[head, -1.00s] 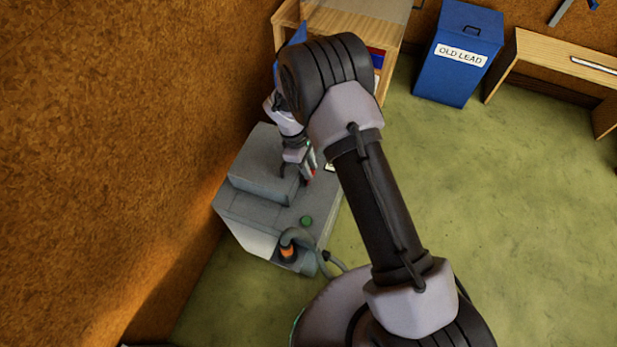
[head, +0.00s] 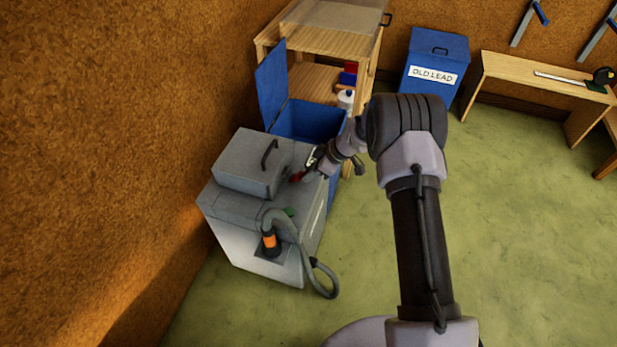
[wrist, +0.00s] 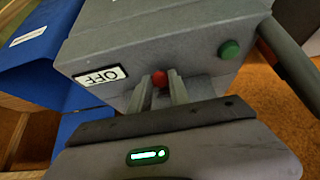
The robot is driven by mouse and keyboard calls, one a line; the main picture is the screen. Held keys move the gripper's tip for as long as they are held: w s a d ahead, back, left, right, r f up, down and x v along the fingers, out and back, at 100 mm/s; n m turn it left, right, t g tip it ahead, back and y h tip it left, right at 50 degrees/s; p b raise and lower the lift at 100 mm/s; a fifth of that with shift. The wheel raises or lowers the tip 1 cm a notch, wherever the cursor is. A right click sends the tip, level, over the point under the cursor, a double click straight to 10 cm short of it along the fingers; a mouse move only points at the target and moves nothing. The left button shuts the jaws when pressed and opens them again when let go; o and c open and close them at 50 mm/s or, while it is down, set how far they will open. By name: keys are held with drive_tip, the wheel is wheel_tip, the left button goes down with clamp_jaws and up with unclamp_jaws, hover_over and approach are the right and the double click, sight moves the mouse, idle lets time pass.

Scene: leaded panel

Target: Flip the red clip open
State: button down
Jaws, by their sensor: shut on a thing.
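The red clip (head: 296,178) is on the grey machine (head: 250,225), at the right side of its raised lid box. My gripper (head: 302,174) reaches it from the right. In the wrist view the red clip (wrist: 158,77) shows as a small red end between the two fingers of my gripper (wrist: 160,84), which are shut on it. The fingers hide most of the clip, so I cannot tell its angle. An OFF label (wrist: 100,76), upside down in the wrist view, is beside it.
A green button (wrist: 229,49) and a grey hose with an orange collar (head: 270,241) are on the machine. An open blue bin (head: 305,120) stands right behind it, with a wooden shelf (head: 325,50) beyond. A blue OLD LEAD bin (head: 437,60) stands farther back. Floor to the right is clear.

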drive_tip(key=shift+d+f+y, duration=0.25)
drive_tip(key=shift+f+y, duration=0.1)
drive_tip(key=shift+y, duration=0.25)
drive_tip(key=shift+s, duration=0.1)
drive_tip(key=c, duration=1.2)
unclamp_jaws()
drive_tip(key=shift+f, duration=0.1)
drive_tip(key=p+v, duration=0.5)
drive_tip(key=v, duration=1.2)
drive_tip(key=shift+s+p, duration=0.35)
drive_tip(key=shift+d, duration=0.1)
